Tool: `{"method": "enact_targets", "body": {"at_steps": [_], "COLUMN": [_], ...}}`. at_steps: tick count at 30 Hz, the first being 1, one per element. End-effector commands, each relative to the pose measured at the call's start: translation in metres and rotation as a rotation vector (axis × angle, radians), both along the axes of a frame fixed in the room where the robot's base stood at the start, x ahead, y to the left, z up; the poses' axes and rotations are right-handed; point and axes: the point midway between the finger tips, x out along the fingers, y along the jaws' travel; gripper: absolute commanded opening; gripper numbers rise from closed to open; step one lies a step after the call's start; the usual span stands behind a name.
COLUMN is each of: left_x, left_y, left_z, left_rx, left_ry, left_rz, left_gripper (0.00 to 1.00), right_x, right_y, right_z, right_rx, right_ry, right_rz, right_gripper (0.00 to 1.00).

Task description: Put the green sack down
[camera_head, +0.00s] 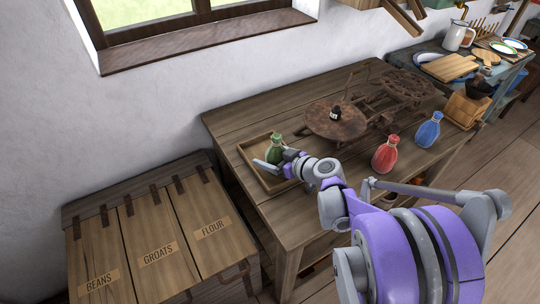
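The green sack (275,145) stands upright at the shallow wooden tray (252,148) on the left part of the table. My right gripper (272,159) reaches in from the right, with its fingers on either side of the sack's lower body. It looks shut on the sack. The fingers hide the sack's base, so I cannot tell whether it touches the tray floor. My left gripper is not in view.
A rusty scale-like device (334,121) with a small dark bottle stands behind my arm. A lidded chest (150,235) labelled beans, groats and flour stands left.

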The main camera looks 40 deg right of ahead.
Motion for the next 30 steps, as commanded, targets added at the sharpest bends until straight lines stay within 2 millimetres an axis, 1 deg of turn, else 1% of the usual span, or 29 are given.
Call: {"method": "enact_targets", "body": {"at_steps": [6,8,11,18,21,25,30], "left_x": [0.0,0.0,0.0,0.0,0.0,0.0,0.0], "left_y": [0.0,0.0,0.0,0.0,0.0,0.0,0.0], "left_z": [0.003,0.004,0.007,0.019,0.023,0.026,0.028], "left_rx": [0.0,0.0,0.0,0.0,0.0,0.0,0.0], "left_ry": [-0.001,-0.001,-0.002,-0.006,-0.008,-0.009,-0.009], "left_rz": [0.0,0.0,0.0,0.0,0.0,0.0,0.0], "left_gripper": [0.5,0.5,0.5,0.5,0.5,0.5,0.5], "right_x": [0.0,-0.005,-0.019,-0.067,-0.085,-0.1,-0.109], "right_y": [0.0,-0.001,-0.004,-0.011,-0.014,-0.016,-0.017], "right_z": [0.004,0.006,0.012,0.033,0.04,0.046,0.049], "right_rx": [0.0,-0.001,0.0,-0.001,-0.001,0.0,0.0], "right_ry": [0.0,0.0,0.0,0.0,0.0,-0.001,0.0], "right_rz": [0.0,-0.002,-0.003,-0.006,-0.005,-0.003,-0.001], "right_gripper": [0.91,0.91,0.91,0.91,0.91,0.91,0.91]}}
